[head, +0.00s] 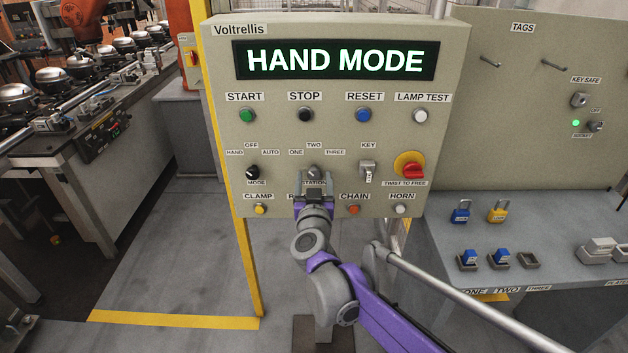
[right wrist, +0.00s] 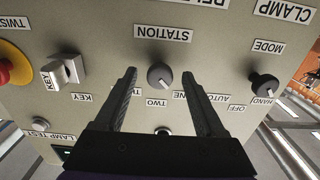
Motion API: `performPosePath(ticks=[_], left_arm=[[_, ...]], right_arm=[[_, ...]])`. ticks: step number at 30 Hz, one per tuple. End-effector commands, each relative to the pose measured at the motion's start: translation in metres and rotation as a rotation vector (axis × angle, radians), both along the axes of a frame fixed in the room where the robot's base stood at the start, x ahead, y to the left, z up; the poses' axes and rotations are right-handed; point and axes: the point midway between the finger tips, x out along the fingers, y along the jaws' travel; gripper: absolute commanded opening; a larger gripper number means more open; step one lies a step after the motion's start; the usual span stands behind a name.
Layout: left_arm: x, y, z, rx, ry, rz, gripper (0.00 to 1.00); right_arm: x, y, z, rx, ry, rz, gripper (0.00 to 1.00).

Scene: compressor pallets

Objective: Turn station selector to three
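The station selector (head: 314,171) is a grey knob on the control panel, under the labels ONE, TWO and THREE. In the right wrist view, which shows the panel upside down, the knob (right wrist: 159,75) has a white mark at its lower right, on the side of the ONE label; the exact position is hard to tell. My right gripper (head: 315,182) is in front of the panel at the knob. Its fingers (right wrist: 158,73) are open, one on each side of the knob with gaps. My left gripper is out of view.
The control panel (head: 225,120) shows HAND MODE on its display (head: 335,61). The mode knob (head: 252,172) is to the left, and the key switch (head: 367,170) and red emergency button (head: 413,170) to the right. Buttons sit above and below. A shelf with padlocks (head: 460,212) is at right.

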Motion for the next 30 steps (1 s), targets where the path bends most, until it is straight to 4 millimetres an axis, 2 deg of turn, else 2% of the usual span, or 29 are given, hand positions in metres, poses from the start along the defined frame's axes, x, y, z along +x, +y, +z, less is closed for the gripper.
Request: performPosePath(ticks=[1, 12, 23, 30], left_arm=[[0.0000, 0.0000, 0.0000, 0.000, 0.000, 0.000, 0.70], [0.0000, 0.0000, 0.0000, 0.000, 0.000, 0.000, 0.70], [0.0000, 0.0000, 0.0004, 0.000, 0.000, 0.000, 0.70], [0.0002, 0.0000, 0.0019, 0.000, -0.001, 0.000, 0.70]], right_arm=[[-0.0001, 0.0000, 0.0000, 0.000, 0.000, 0.000, 0.65], [-0.0003, 0.0000, 0.0000, 0.000, 0.000, 0.000, 0.00], [-0.0003, 0.0001, 0.0001, 0.036, 0.000, 0.000, 0.00], [-0.0003, 0.0003, 0.0003, 0.169, 0.000, 0.000, 0.00]])
